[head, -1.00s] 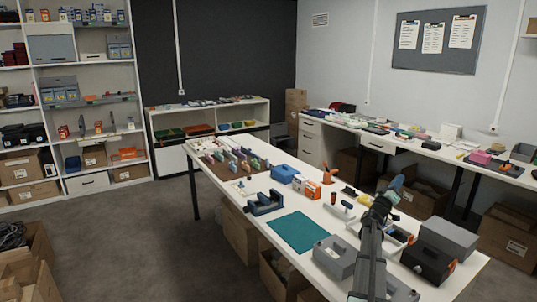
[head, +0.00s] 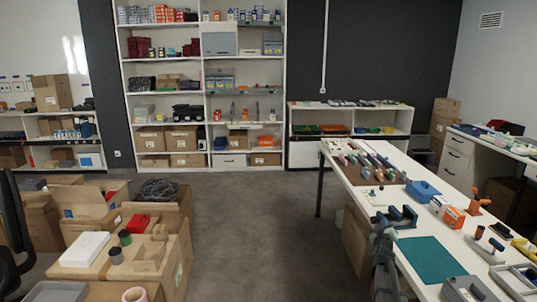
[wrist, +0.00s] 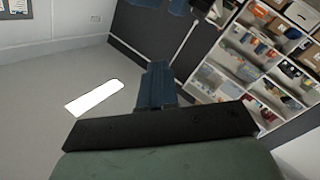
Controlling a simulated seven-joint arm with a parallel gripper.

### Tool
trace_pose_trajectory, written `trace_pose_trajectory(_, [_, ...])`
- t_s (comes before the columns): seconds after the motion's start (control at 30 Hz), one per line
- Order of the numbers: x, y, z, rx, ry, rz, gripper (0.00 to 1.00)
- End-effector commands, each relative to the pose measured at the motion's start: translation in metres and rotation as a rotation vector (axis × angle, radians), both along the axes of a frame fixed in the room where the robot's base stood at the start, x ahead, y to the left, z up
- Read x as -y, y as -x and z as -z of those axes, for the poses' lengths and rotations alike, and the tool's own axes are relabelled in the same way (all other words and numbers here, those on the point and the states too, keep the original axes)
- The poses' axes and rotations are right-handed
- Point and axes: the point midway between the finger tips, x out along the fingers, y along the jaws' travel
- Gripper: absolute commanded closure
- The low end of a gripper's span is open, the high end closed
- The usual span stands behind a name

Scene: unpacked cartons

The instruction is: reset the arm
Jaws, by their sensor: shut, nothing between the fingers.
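My gripper (wrist: 158,84) shows in the wrist view as blue-grey fingers held together, with nothing between them. In the head view my gripper (head: 382,232) and arm rise from the bottom edge, in front of the near left edge of the white table (head: 345,172). The gripper overlaps part of the blue clamp-like tool (head: 402,216) in the picture; I cannot tell the gap between them. The wrist camera looks out at a tilted view of the room.
A teal mat (head: 428,260) and a grey box (head: 468,290) lie on the table near the arm. Open cartons (head: 170,225) stand at the left. The grey floor (head: 275,230) between them is clear. Shelving (head: 288,155) stands at the back.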

Motion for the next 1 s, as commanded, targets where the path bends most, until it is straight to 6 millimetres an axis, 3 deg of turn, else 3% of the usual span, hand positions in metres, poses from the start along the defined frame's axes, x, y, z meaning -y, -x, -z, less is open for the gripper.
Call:
trace_pose_trajectory(0.03, [-0.033,-0.007,0.012,-0.028,-0.022,-0.049,1.00])
trace_pose_trajectory(0.23, [-0.145,-0.022,0.061,-0.151,-0.111,-0.215,1.00])
trace_pose_trajectory(0.37, [-0.212,-0.014,0.104,-0.259,-0.178,-0.310,1.00])
trace_pose_trajectory(0.47, [-0.254,0.005,0.145,-0.361,-0.239,-0.363,1.00])
trace_pose_trajectory(0.6, [-0.293,0.048,0.208,-0.521,-0.335,-0.401,1.00])
trace_pose_trajectory(0.7, [-0.312,0.086,0.254,-0.641,-0.406,-0.404,1.00])
trace_pose_trajectory(0.87, [-0.330,0.157,0.319,-0.834,-0.518,-0.373,1.00])
trace_pose_trajectory(1.0, [-0.342,0.227,0.369,-1.007,-0.610,-0.319,1.00])
